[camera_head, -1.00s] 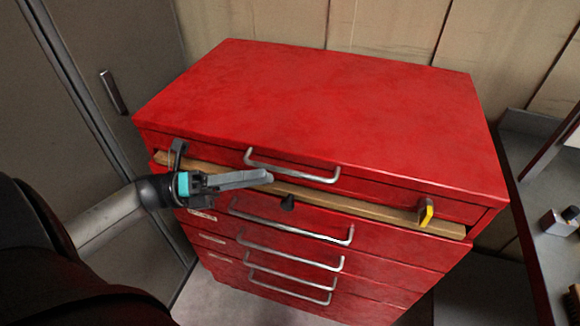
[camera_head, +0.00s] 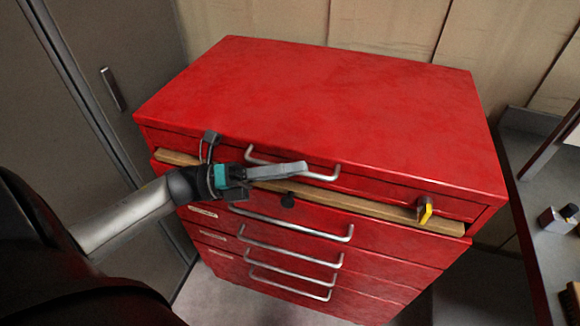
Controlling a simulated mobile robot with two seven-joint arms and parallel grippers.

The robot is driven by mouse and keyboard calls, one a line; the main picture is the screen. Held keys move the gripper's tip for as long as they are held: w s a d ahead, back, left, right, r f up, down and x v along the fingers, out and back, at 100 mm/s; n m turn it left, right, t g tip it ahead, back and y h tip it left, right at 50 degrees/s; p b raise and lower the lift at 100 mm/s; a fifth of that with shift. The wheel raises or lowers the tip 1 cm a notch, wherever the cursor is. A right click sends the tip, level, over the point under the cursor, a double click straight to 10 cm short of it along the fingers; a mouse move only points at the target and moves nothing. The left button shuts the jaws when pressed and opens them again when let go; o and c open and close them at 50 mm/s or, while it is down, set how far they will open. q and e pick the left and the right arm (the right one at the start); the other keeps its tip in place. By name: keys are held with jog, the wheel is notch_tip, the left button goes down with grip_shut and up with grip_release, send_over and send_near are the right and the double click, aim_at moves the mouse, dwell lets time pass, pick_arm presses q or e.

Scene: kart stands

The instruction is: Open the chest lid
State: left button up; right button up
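The red chest (camera_head: 320,95) stands in the middle of the head view with its lid down. A silver handle (camera_head: 325,177) is on the front of the lid, partly hidden behind my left gripper. My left gripper (camera_head: 297,183) is in front of the chest at the height of this handle, its fingers pointing right. One finger overlaps the handle in the picture. I cannot tell whether they touch, or how far apart the fingers are. My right gripper is not in view.
A wooden strip (camera_head: 385,210) runs along the chest front below the lid, with a yellow latch-like part (camera_head: 424,211) at its right. Drawers with silver handles (camera_head: 290,245) lie below. A grey cabinet (camera_head: 110,90) stands left, a grey worktop (camera_head: 545,190) right.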

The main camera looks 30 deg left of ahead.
pick_arm(q)
grip_shut()
dwell(0.9)
jog(key=shift+r, duration=0.1)
